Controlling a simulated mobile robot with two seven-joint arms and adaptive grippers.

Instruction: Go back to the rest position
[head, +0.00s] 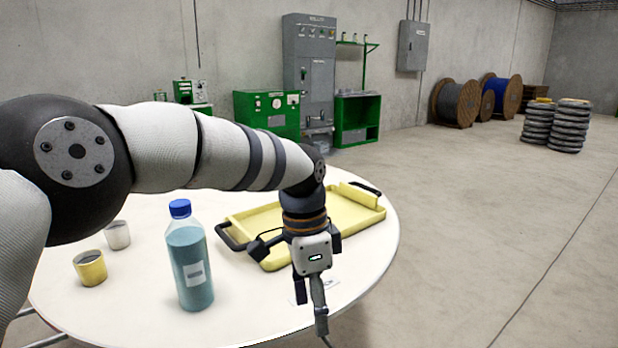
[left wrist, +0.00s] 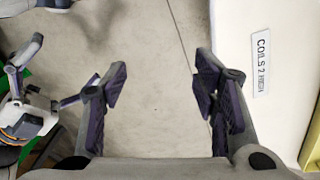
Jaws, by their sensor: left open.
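My left gripper (head: 311,304) hangs with its fingers down at the front right edge of the round white table (head: 130,322). In the left wrist view its two dark fingers (left wrist: 163,84) stand wide apart with only bare floor between them. It is open and holds nothing. The left arm reaches over the table from the left and hides part of the tabletop. At the left edge of the left wrist view, a white body with an orange band and dark fingers (left wrist: 28,118) looks like my right gripper; its jaw state is unclear.
A yellow tray (head: 262,221) with dark handles lies behind my left gripper. A blue-capped bottle (head: 190,262), a yellow cup (head: 90,270) and a pale cup (head: 117,236) stand left of it. A label (left wrist: 262,63) lies on the tabletop.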

